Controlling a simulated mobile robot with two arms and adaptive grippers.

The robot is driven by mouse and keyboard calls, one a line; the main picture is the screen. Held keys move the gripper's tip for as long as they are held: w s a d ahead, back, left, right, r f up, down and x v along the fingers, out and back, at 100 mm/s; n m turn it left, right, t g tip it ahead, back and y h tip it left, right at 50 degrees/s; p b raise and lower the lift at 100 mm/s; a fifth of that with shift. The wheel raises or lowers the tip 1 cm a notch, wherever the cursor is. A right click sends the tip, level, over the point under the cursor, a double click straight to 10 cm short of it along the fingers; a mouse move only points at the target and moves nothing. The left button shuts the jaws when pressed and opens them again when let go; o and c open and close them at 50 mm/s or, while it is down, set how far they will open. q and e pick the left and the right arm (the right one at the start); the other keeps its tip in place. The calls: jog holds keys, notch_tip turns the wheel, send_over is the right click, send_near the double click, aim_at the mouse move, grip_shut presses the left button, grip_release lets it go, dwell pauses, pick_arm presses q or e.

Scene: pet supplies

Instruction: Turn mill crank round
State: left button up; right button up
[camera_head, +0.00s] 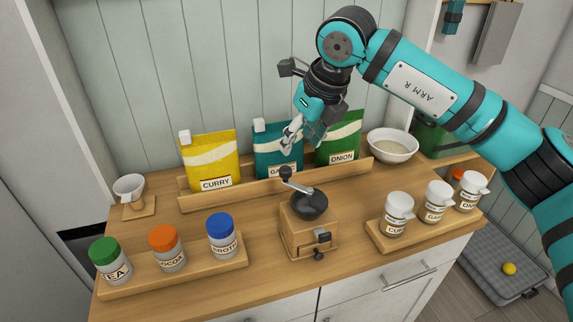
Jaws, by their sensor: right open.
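A wooden mill (306,233) stands upright at the front middle of the counter. It has a dark round bowl on top and a small dark knob on its front. A grey metal crank (298,187) runs over the bowl to a black knob (286,173) at its back left end. My right gripper (300,144) hangs above and behind the mill, in front of the teal bag. It is open and empty, with a gap between it and the crank knob. My left gripper is not in view.
Behind the mill, a wooden rack (190,202) holds curry (210,163), teal and onion (341,138) bags. A jar tray (172,276) stands left, another (408,238) right. Counter around the mill is clear.

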aim_at(287, 169)
jog(key=p+x, duration=0.2)
jog(key=x, duration=0.9)
jog(key=shift+p, duration=0.3)
grip_shut()
